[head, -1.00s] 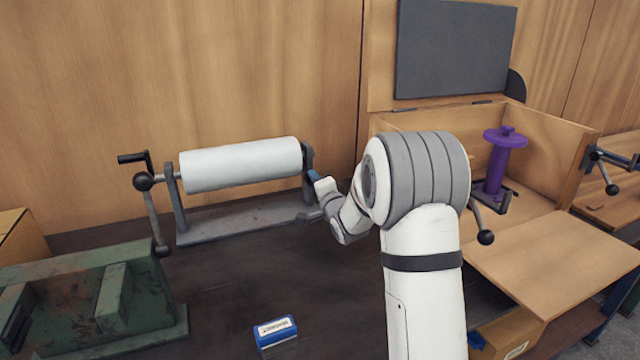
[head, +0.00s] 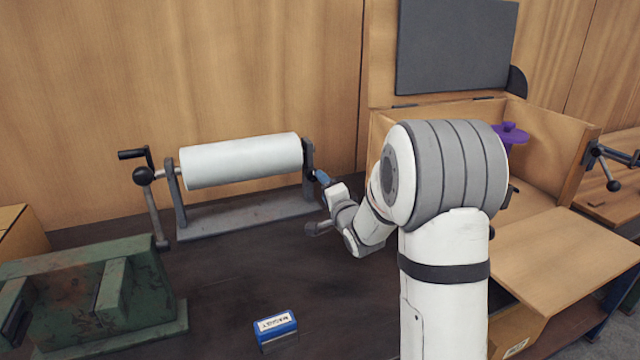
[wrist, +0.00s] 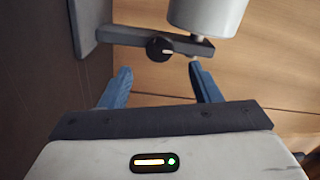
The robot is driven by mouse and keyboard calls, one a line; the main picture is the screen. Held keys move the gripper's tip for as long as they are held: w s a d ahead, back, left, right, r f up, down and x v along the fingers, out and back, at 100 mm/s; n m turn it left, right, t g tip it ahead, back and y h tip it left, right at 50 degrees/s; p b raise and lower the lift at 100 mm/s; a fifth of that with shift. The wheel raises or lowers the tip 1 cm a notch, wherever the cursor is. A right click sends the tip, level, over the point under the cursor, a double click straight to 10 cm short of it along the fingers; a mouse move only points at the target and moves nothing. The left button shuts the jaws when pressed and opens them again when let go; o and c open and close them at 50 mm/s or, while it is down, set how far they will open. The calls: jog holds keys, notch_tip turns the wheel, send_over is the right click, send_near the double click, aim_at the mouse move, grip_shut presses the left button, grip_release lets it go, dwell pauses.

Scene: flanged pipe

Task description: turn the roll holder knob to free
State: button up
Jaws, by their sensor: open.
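The white roll (head: 240,163) lies across the grey roll holder (head: 245,216) on the dark bench. In the wrist view the roll (wrist: 207,14) shows at the top, beside the holder's grey end post (wrist: 120,36). A round dark knob (wrist: 157,49) with a light pointer mark sits on that post. My gripper (wrist: 160,69) is open, its two blue fingers spread on either side of the knob's line, with the knob just beyond the tips and nothing between them. In the head view my gripper (head: 321,177) is just right of the holder's right post, and the knob is hard to make out.
A green metal block (head: 90,295) stands front left, and a blue-and-white box (head: 275,330) lies in front. An open wooden box with a purple spool (head: 508,135) stands right. The bench centre is clear.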

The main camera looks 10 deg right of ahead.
jog(key=shift+s+d, duration=0.2)
jog(key=shift+s, duration=0.7)
